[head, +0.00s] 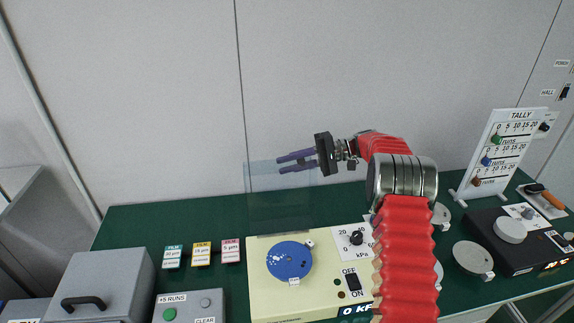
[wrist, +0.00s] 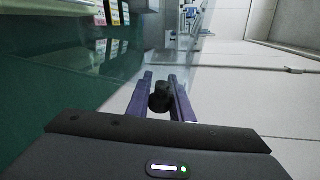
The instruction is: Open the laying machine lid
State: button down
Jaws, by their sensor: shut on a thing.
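The cream machine (head: 322,289) with a blue disc (head: 289,260) stands on the green bench. Its clear lid (head: 268,198) stands raised, roughly upright, at the machine's back edge, leaving the disc uncovered. My gripper (head: 283,164) is at the top right of the lid, with its purple fingers pointing left. In the wrist view my gripper (wrist: 160,85) has its fingers on both sides of a dark round knob (wrist: 160,98), and the clear panel shows beyond it. In the head view the knob is too small to make out.
A grey box with a handle (head: 92,285) and a button box (head: 188,305) stand at the left. Several film packs (head: 201,253) lie behind them. A tally board (head: 497,155) and a black scale (head: 520,243) stand at the right. The wall is close behind.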

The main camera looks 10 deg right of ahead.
jog(key=shift+s+f, duration=0.1)
jog(key=shift+f, duration=0.05)
jog(key=shift+n+t, duration=0.3)
jog(key=shift+n, duration=0.6)
jog(key=shift+s+r, duration=0.5)
jog(key=shift+s, duration=0.4)
jog(key=shift+s+r, duration=0.5)
jog(key=shift+s, duration=0.4)
jog(key=c, duration=1.9)
grip_release()
jog(key=shift+d, duration=0.1)
jog(key=o, duration=0.3)
jog(key=shift+r, duration=0.1)
jog(key=shift+o, duration=0.2)
jog(key=shift+w, duration=0.1)
jog(key=d+r, duration=0.2)
jog(key=d, duration=1.1)
jog(key=shift+s+d+r, duration=0.25)
jog(key=shift+s+r, duration=0.05)
